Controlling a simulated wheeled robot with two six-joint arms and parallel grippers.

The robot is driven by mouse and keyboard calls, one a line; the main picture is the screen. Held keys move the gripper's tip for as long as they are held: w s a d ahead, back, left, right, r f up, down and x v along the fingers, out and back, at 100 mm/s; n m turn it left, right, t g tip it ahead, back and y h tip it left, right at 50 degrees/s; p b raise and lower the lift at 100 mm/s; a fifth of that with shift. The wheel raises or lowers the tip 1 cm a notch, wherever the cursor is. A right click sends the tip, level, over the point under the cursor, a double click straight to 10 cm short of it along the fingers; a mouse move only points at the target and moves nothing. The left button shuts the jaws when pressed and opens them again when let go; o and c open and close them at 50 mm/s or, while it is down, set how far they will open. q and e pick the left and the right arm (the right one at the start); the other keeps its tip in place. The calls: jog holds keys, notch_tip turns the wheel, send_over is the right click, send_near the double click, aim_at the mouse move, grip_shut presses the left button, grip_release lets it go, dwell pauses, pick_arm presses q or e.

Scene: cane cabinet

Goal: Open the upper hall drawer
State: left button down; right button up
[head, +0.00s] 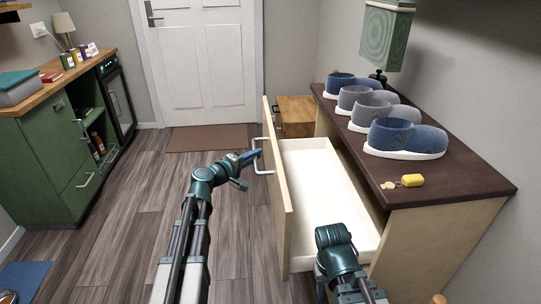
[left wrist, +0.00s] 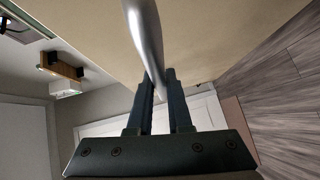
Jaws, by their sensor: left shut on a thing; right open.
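The upper hall drawer (head: 330,190) is pulled well out of the dark-topped cabinet (head: 450,197), and its pale inside looks empty. Its front panel (head: 280,205) faces left and carries a metal bar handle (head: 257,170). My left gripper (head: 257,155) is shut on this handle from the left. In the left wrist view the silver handle (left wrist: 145,35) runs between the two dark fingers of my left gripper (left wrist: 158,85). My right arm reaches in over the near end of the drawer; its gripper fingers are hidden.
Several blue and grey shoes (head: 405,138) line the cabinet top, with a yellow key tag (head: 412,180) nearer. A wooden box (head: 296,115) stands behind the drawer. A green cabinet (head: 55,160) stands at left. The wooden floor (head: 120,215) between is clear.

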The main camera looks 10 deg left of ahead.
pick_arm(q)
jog(key=shift+s+a, duration=0.25)
jog(key=shift+a, duration=0.35)
jog(key=c, duration=0.8)
grip_release()
jog(key=shift+c, duration=0.2)
jog(key=p+v, duration=0.2)
jog(key=v, duration=1.1)
jog(key=shift+s+a, duration=0.25)
jog(key=shift+s, duration=0.05)
jog(key=shift+r, duration=0.1)
